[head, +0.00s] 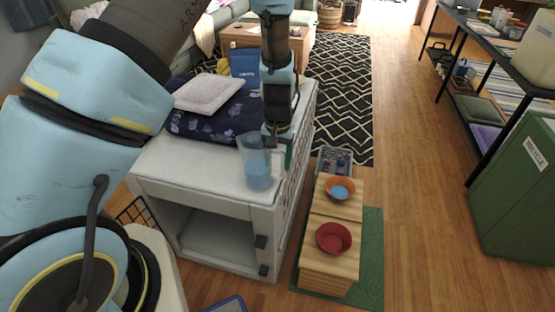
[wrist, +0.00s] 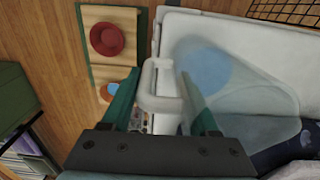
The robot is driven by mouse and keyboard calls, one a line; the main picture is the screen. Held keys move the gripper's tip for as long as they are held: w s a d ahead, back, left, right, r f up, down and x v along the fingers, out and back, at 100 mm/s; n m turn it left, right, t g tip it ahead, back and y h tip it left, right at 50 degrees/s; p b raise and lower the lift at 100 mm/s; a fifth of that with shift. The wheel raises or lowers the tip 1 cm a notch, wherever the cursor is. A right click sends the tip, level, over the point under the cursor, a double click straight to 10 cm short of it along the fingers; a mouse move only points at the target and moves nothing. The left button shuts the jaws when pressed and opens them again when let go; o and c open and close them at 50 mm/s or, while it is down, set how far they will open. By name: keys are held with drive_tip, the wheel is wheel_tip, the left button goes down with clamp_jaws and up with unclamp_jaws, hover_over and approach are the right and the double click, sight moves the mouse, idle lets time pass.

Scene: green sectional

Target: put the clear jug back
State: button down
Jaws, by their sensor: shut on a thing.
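The clear jug (head: 256,160), with blue at its bottom, is upright over the front right part of the white cabinet's top (head: 190,165). I cannot tell if its base touches the top. My gripper (head: 277,141) is at the jug's right side. In the wrist view the pale handle (wrist: 149,88) of the clear jug (wrist: 240,92) is between the fingers of my gripper (wrist: 160,98), shut on it. The fingers partly hide the jug.
Right of the cabinet, a wooden stand (head: 322,264) holds an orange bowl (head: 351,187) with blue inside and a red bowl (head: 333,238). A folded dark cloth (head: 215,118) and white cushion (head: 208,93) lie on the cabinet's back.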

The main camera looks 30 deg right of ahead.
drive_tip(key=shift+f, duration=0.1)
drive_tip(key=shift+c, duration=0.8)
unclamp_jaws()
wheel_tip(320, 180, up, 12)
drive_tip(key=shift+r+b, duration=0.15)
drive_tip(key=shift+b, duration=1)
drive_tip(key=a+r+n, duration=0.3)
drive_tip(key=a, duration=1.4)
drive_tip(key=a+r+n+t, duration=0.1)
drive_tip(key=a+r+n, duration=0.2)
drive_tip(key=a, duration=1.5)
drive_tip(key=shift+r+n, duration=0.4)
drive_tip(key=shift+n, duration=0.3)
drive_tip(key=shift+w, duration=0.1)
